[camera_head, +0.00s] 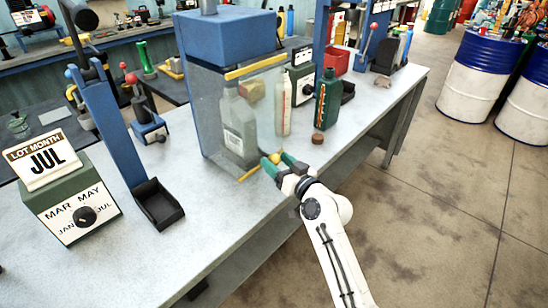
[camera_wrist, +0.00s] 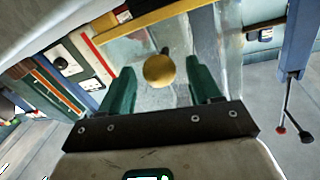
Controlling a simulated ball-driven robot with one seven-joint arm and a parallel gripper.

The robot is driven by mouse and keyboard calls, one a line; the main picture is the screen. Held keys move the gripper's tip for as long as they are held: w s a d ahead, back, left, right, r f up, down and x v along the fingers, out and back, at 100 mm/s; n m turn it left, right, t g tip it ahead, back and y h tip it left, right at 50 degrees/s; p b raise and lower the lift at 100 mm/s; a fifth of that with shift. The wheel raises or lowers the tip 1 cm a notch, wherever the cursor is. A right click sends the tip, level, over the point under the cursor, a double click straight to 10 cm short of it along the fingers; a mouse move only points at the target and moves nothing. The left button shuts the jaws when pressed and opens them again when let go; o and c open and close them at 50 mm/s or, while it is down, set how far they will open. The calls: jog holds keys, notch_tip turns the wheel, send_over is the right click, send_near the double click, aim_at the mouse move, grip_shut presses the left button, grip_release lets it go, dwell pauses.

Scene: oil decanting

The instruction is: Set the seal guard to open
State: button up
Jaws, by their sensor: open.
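The seal guard (camera_head: 262,92) is a clear panel with yellow strips along its top and bottom edges, on the front of a blue machine (camera_head: 222,38). The panel stands upright across the machine's opening and looks closed. A grey bottle (camera_head: 238,125) shows behind it. A round yellow knob (camera_wrist: 159,71) sticks out near the guard's lower edge. My gripper (camera_head: 272,161) is at that lower corner. In the wrist view my gripper (camera_wrist: 164,78) is open, its green fingers on either side of the knob with gaps between.
A green bottle (camera_head: 327,98), a pale bottle (camera_head: 283,105) and a brown cap (camera_head: 318,138) stand right of the guard. A lot-month dial box (camera_head: 80,205) and a blue post stand with a black tray (camera_head: 158,204) at left. The bench front between is clear.

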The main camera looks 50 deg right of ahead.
jog(key=shift+w+d, duration=0.15)
jog(key=shift+w, duration=0.85)
grip_shut()
